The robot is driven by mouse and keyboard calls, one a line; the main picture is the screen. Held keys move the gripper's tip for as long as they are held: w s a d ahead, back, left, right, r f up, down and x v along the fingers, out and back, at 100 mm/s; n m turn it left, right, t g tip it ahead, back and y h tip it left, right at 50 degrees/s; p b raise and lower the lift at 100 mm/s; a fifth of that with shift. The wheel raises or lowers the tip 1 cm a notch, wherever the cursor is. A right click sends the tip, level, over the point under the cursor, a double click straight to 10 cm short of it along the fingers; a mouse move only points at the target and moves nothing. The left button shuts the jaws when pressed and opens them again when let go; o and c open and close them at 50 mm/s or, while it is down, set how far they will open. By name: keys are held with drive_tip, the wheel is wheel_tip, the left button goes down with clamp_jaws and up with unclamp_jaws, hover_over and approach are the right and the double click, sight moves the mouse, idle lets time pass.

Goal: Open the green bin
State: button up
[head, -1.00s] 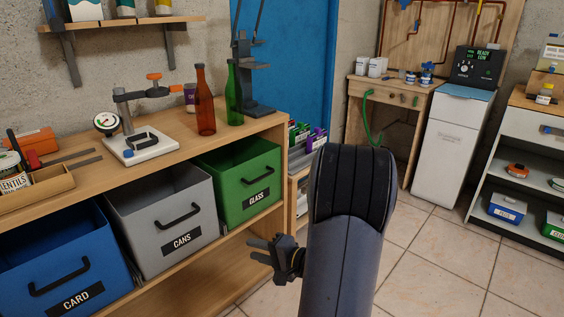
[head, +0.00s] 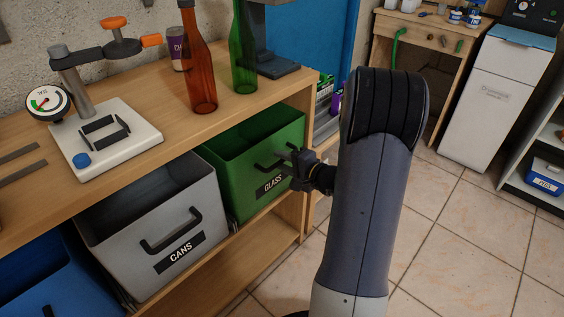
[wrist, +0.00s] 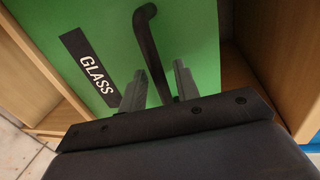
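The green bin (head: 250,160), labelled GLASS, sits in the wooden bench unit, its inside partly visible under the bench top. Its dark bar handle (head: 272,165) is on the front, above the label. My gripper (head: 300,160) is at the right part of this handle. In the wrist view, the green front (wrist: 190,30) fills the middle, and the handle (wrist: 148,40) runs down between the two fingers of my gripper (wrist: 160,85). The fingers stand apart, one on each side of the bar, with gaps showing. Contact cannot be told.
The grey CANS bin (head: 155,225) and a blue bin (head: 50,275) are to the left. A brown bottle (head: 199,70) and a green bottle (head: 243,55) stand on the bench top (head: 190,125) above. Tiled floor (head: 455,240) is clear to the right.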

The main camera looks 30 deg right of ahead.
drive_tip(key=shift+w+a+f, duration=0.1)
drive_tip(key=shift+w+a, duration=0.05)
drive_tip(key=shift+w, duration=0.25)
clamp_jaws()
idle(0.4)
